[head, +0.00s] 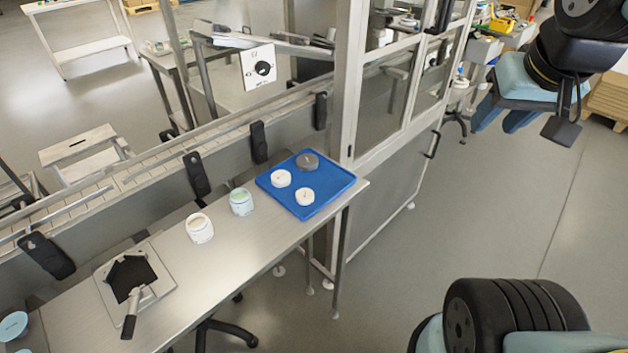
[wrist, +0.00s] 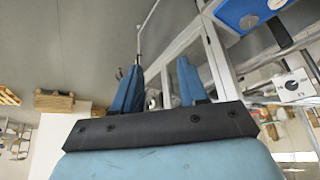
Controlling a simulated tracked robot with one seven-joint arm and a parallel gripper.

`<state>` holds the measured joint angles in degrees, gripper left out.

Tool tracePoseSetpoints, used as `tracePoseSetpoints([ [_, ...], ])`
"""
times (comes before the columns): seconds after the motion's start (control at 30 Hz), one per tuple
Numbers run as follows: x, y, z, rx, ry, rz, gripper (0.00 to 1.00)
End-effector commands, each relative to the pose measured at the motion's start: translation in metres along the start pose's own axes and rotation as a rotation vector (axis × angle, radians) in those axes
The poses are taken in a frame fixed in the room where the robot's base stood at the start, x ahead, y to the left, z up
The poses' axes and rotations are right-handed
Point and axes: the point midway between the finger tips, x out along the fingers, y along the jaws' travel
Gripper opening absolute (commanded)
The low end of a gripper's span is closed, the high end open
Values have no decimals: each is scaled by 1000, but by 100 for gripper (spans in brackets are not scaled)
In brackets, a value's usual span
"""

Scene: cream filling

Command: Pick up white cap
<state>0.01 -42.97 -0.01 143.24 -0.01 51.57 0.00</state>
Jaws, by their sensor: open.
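Two white caps lie on the blue tray (head: 334,193): one white cap (head: 281,178) at its left and another white cap (head: 305,196) nearer its front. A grey cap (head: 307,161) lies at the back of the same tray. My gripper (head: 503,119) is at the upper right of the head view, well apart from the tray and higher than it. In the wrist view my gripper (wrist: 158,85) shows two blue fingers spread apart with nothing between them. The blue tray (wrist: 232,12) is partly in view there at the top right.
Two jars, one white (head: 199,229) and one pale green (head: 241,203), stand on the metal table (head: 225,262) left of the tray. A fixture with a black handle (head: 131,314) sits further left. A framed glass enclosure (head: 392,95) stands behind the tray. Open floor lies to the right.

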Motion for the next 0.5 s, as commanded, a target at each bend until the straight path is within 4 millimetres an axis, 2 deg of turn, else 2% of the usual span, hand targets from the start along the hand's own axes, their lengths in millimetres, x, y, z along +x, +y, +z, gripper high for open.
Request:
tracePoseSetpoints([
  [0.2,0,0,0,0,0,0,43],
  [0.37,1,-3,-3,-10,-7,-6,57],
  [0.5,10,-10,-16,-53,-43,-31,70],
])
